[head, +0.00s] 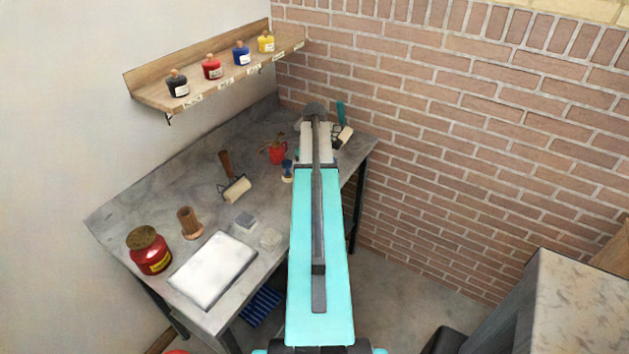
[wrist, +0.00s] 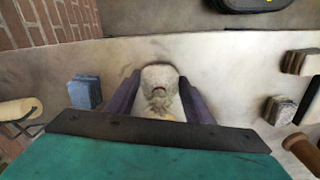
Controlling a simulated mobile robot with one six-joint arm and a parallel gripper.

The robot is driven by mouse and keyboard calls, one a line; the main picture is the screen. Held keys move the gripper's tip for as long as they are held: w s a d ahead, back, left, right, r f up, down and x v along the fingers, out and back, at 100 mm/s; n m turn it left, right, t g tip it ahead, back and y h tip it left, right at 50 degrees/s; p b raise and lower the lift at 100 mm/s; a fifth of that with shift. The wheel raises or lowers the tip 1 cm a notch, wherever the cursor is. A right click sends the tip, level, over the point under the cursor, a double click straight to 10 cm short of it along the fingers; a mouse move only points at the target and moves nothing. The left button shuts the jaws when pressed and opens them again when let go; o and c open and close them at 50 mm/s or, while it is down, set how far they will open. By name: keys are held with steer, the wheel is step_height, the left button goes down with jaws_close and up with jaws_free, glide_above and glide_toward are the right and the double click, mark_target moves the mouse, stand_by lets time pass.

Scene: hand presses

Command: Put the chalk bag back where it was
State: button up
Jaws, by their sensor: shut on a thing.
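The chalk bag (wrist: 160,78), a pale grey-white rounded bundle, shows in the middle of the wrist view. My gripper (wrist: 158,92) is shut on it, with one dark purple finger along each side. The bag's lower part is partly hidden by the teal wrist housing. In the head view my arm reaches over the far right part of the bench and hides the gripper and the bag. I cannot tell from these views how far the bag is above the bench top.
A blue-grey block (wrist: 85,92) lies left of the bag. A shelf (head: 215,75) with several ink jars hangs above. Brick wall bounds the right.

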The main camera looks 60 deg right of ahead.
steer(key=shift+f+p, duration=0.35)
steer(key=shift+f, duration=0.65)
steer(key=shift+f, duration=0.2)
steer(key=o, duration=1)
steer(key=shift+c, duration=0.2)
steer(key=shift+r, duration=0.25)
steer(key=shift+r+b, duration=1.8)
steer(key=shift+r, duration=4.15)
